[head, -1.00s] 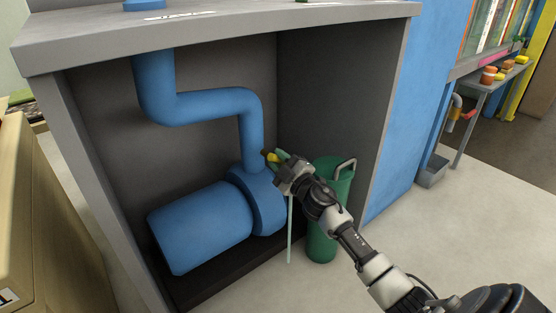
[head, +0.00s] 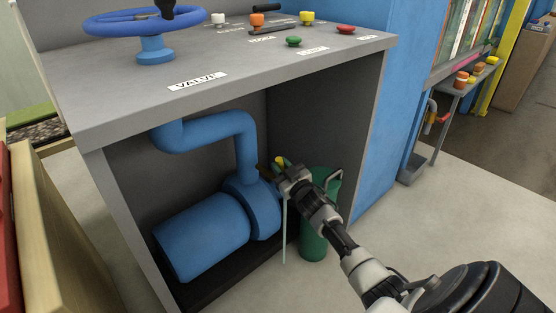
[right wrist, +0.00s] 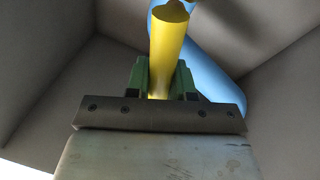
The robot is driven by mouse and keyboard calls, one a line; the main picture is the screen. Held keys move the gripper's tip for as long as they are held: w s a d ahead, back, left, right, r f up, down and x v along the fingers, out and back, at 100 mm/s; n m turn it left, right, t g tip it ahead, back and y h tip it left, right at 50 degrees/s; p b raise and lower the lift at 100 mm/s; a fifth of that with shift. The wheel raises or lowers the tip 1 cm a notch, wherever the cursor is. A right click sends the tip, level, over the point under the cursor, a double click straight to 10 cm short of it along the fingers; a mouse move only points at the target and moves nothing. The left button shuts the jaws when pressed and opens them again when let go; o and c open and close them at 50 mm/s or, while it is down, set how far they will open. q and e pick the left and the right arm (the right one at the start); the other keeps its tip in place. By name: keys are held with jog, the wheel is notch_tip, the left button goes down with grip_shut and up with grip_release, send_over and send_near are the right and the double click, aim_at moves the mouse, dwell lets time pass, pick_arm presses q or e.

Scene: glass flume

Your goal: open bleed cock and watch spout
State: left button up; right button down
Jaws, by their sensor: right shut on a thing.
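The bleed cock shows as a yellow lever (head: 281,160) beside a small brass-coloured part (head: 263,168) on the blue pump (head: 205,235), inside the grey cabinet. My right gripper (head: 287,172) is shut on the yellow lever, which rises between the green fingers in the right wrist view (right wrist: 170,45). The gripper hides the lever's lower part. A thin pale green tube or stream (head: 285,235) hangs below the gripper; I cannot tell which it is, and no clear spout shows. My left gripper is not in view.
A green bucket (head: 313,240) with a grey handle stands right of the pump. The cabinet top (head: 120,105) overhangs my gripper and carries a blue handwheel (head: 110,25) and several coloured buttons. The floor (head: 450,215) at right is clear.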

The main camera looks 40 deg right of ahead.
jog(key=shift+d+r+m, duration=0.1)
jog(key=shift+r+m, duration=0.05)
jog(key=shift+m, duration=0.15)
jog(key=shift+d+m+h+p, duration=0.3)
jog(key=shift+m+p, duration=0.3)
jog(key=shift+p, duration=0.15)
jog(key=c, duration=1.2)
grip_release()
jog(key=shift+c, duration=0.2)
